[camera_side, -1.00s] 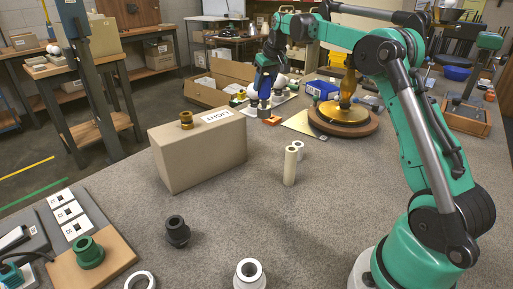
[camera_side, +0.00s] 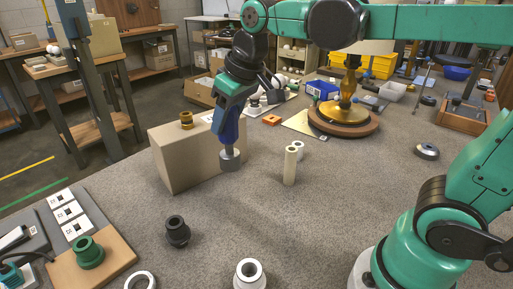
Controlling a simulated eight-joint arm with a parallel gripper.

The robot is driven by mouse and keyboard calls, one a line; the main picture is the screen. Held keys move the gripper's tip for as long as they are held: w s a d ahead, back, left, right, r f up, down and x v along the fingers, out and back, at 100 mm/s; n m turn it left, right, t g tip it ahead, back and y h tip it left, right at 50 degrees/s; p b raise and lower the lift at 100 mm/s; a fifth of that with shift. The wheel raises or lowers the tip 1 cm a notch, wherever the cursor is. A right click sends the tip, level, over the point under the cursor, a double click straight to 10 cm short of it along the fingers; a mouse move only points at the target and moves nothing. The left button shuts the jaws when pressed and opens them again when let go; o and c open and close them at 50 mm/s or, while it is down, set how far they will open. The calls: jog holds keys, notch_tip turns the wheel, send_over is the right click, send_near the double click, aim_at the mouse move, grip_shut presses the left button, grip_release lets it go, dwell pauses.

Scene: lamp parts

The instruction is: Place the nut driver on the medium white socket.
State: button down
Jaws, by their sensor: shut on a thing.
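My gripper (camera_side: 229,136) hangs from the upper middle, pointing down in front of the tan box. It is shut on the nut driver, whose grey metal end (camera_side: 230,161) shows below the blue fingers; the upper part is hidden. The driver is held above the table, apart from the sockets. A white-topped socket (camera_side: 250,279) stands upright at the front middle. A smaller white piece (camera_side: 299,147) stands behind a tall cream tube (camera_side: 290,167), and a white ring (camera_side: 140,280) is at the front left. I cannot tell which white piece is the medium socket.
The tan box (camera_side: 181,163), with a brass fitting (camera_side: 187,120) on top, stands just behind the driver. A black socket (camera_side: 177,231) and a green one (camera_side: 90,252) are at the left front. A brass lamp stem (camera_side: 350,92) on a round base is behind.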

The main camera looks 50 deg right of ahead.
jog(key=s+a+r+n+g+y, duration=0.2)
jog(key=s+a+r+n+y, duration=0.2)
jog(key=s+a+r+n, duration=0.85)
notch_tip(320, 180, down, 18)
jog(key=s+d+m, duration=0.1)
jog(key=d, duration=0.1)
jog(key=shift+s+h, duration=0.2)
jog(key=shift+h, duration=0.1)
jog(key=shift+m, duration=0.25)
jog(key=shift+f, duration=0.35)
jog(key=shift+c, duration=1.7)
grip_release()
